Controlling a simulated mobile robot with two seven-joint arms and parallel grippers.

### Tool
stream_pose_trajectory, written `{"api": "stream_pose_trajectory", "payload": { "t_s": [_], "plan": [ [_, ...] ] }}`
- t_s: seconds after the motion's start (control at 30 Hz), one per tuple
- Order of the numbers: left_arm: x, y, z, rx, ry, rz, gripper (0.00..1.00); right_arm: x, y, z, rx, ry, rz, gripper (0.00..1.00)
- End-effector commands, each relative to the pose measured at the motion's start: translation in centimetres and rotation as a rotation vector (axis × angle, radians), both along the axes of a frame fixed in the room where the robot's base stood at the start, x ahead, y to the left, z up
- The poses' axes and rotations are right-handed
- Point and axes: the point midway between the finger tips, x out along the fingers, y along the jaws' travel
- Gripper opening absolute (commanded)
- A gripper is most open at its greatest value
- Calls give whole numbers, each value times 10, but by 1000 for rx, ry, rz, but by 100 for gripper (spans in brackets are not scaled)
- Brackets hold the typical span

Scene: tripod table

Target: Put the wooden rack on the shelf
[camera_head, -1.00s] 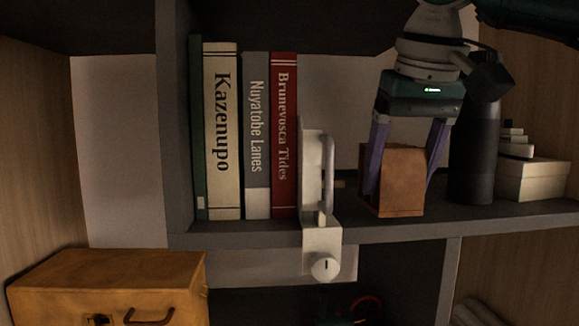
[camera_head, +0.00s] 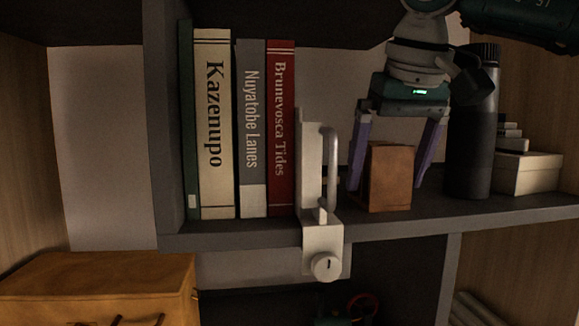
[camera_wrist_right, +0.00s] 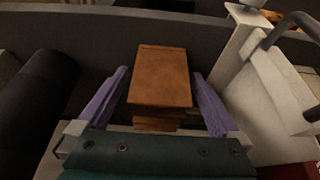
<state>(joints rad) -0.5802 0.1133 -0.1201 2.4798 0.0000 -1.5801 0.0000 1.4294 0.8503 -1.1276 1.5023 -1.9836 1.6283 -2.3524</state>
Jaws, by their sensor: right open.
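The wooden rack (camera_head: 391,178), a brown block-like piece, stands upright on the grey shelf (camera_head: 400,224), right of the white metal bracket and left of the dark bottle. My right gripper (camera_head: 388,187) comes down from above with its purple fingers open, one on each side of the rack. In the right wrist view the rack (camera_wrist_right: 160,75) sits between the fingertips, with a visible gap on both sides. Its lower part is partly hidden there. My left gripper is not in view.
Several books (camera_head: 238,130) stand left of the white bracket (camera_head: 322,240), which is fixed at the shelf edge. A dark bottle (camera_head: 474,125) and pale boxes (camera_head: 528,174) stand close on the right. An orange case (camera_head: 100,285) is at lower left.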

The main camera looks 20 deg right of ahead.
Motion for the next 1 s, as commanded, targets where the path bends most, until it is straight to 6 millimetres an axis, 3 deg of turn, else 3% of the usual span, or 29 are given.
{"api": "stream_pose_trajectory", "payload": {
  "t_s": [0.17,0.5,1.0],
  "plan": [
    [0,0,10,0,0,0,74,-2,1,14,0,-1,0,100],
    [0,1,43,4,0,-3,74,-23,6,67,1,-1,0,100],
    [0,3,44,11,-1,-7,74,-28,7,72,0,0,0,100]
  ]
}}
